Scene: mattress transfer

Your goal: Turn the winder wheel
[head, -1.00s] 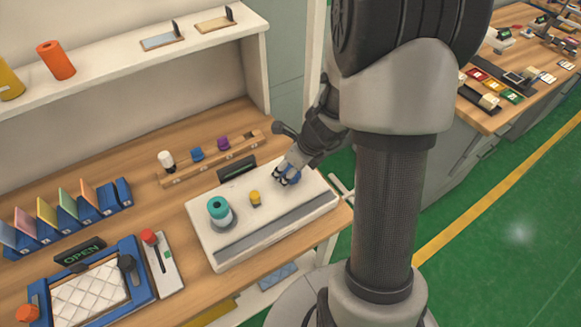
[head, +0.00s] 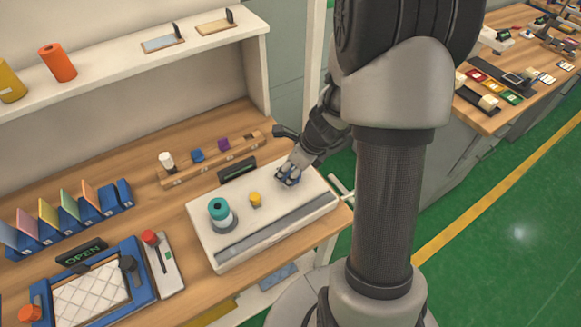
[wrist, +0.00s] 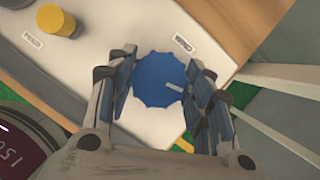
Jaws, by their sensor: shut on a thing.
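A teal spool (head: 220,212) and a yellow knob (head: 255,199) stand on the same panel to the left. A dark display (head: 237,170) and a wooden rack (head: 210,158) with small coloured pieces lie behind. A blue-framed tray (head: 148,285) lies at front left.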

